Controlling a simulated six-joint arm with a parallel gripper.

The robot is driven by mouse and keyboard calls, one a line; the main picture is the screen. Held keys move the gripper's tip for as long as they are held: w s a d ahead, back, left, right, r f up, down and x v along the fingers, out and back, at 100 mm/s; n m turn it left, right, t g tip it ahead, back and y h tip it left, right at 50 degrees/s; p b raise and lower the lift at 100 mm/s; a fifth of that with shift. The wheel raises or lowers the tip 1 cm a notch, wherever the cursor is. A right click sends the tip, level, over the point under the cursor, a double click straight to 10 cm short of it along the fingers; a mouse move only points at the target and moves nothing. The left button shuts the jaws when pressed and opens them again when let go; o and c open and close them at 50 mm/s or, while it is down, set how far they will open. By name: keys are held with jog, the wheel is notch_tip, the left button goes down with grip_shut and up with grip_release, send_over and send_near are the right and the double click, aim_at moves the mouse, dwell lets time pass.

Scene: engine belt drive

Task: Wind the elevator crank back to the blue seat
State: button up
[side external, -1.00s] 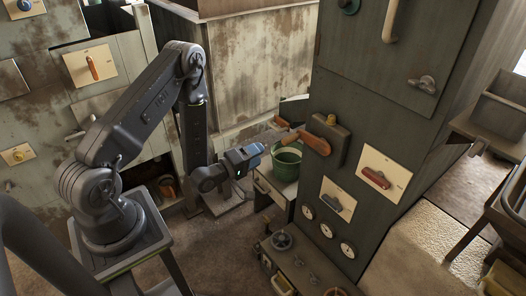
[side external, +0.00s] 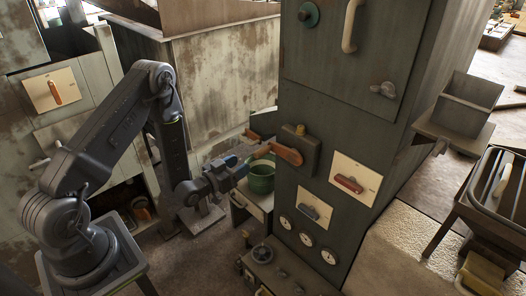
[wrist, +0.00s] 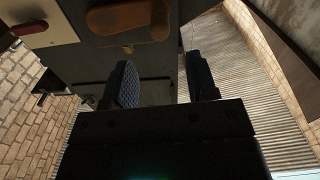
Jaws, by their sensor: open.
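The crank seems to be the orange-brown wooden arm (side external: 286,153) on a grey box on the dark cabinet's side. In the wrist view a brown handle (wrist: 115,18) crosses the top, beyond my fingers. My gripper (side external: 246,163) is just left of the crank in the side view, at about bucket height. In the wrist view my gripper (wrist: 162,82) has its two dark fingers spread with nothing between them. It looks apart from the handle. I cannot make out a blue seat with certainty.
A green bucket (side external: 261,177) stands close beside my gripper. The dark cabinet (side external: 335,120) carries a red lever (side external: 347,184), a blue-grey lever (side external: 310,212) and several round gauges. A rusty pale bin (side external: 215,85) stands behind my arm.

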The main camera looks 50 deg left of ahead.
aim_at(271, 146)
jog(key=w, duration=1.1)
jog(key=shift+c, duration=0.3)
grip_shut()
